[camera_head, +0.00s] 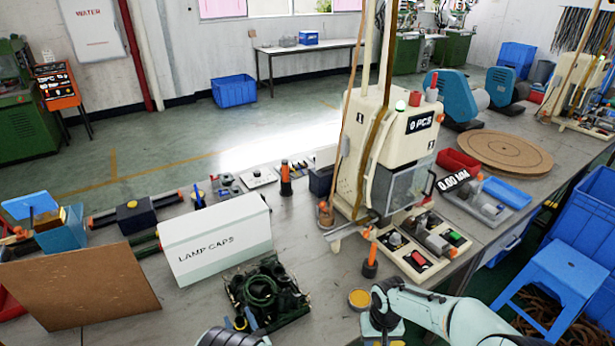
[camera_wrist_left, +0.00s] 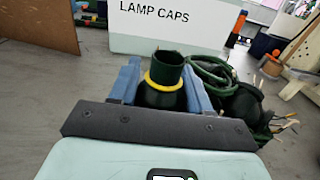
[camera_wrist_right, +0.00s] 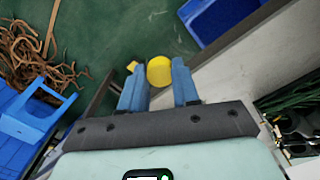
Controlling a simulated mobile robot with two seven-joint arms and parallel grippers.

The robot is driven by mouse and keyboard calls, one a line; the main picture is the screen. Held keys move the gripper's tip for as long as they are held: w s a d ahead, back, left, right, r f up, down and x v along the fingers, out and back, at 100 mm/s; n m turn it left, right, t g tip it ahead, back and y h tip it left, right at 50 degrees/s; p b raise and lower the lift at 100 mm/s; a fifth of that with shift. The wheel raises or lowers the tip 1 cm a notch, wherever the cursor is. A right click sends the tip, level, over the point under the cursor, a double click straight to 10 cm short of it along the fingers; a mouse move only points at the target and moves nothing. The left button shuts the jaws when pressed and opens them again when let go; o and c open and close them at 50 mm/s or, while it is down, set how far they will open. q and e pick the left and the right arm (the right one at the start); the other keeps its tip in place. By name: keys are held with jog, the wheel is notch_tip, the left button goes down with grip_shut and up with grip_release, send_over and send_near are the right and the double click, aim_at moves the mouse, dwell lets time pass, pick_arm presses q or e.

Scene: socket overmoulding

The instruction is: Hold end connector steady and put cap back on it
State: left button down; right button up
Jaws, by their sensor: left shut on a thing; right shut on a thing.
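A dark green end connector (camera_wrist_left: 166,70) with a yellow ring stands between the blue fingers of my left gripper (camera_wrist_left: 164,90) in the left wrist view. That gripper is shut on the connector. In the head view, its blue fingertips (camera_head: 241,322) show at the bottom, beside the pile of green connectors. In the right wrist view, a round yellow cap (camera_wrist_right: 159,71) sits between the blue fingers of my right gripper (camera_wrist_right: 160,85), which is shut on it.
A "LAMP CAPS" box (camera_head: 216,243) stands behind the pile of green connectors and cables (camera_head: 264,295). A brown board (camera_head: 78,285) leans at the left. A round yellow-topped thing (camera_head: 358,298) is near my right wrist. A cream machine (camera_head: 385,150) stands behind. A blue stool (camera_head: 560,275) is at the right.

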pick_arm(q)
jog(key=shift+s, duration=0.15)
pick_arm(e)
jog(key=shift+s, duration=0.15)
pick_arm(q)
jog(key=d+m+h, duration=0.2)
jog(key=d+h, duration=0.1)
jog(key=d, duration=0.1)
jog(key=w+d+f+m+t+h, duration=0.1)
jog(key=d+m+h, duration=0.1)
jog(key=d+h, duration=0.2)
jog(key=d+f+m+t+h, duration=0.1)
jog(key=d+m+h, duration=0.2)
jog(key=d+h, duration=0.1)
jog(key=shift+w, duration=0.3)
jog(key=shift+d+f, duration=0.2)
jog(key=shift+d, duration=0.1)
jog(key=shift+w+d+r+m+h, duration=0.2)
jog(key=shift+d+m+h, duration=0.3)
jog(key=shift+h, duration=0.3)
pick_arm(e)
jog(key=w+a+r, duration=0.2)
jog(key=a+r, duration=0.5)
jog(key=a, duration=0.3)
jog(key=w+a+r, duration=0.2)
jog(key=a+r, duration=0.5)
jog(key=a, duration=0.4)
jog(key=shift+a+m, duration=0.3)
jog(key=shift+w+f, duration=0.1)
jog(key=shift+f, duration=0.05)
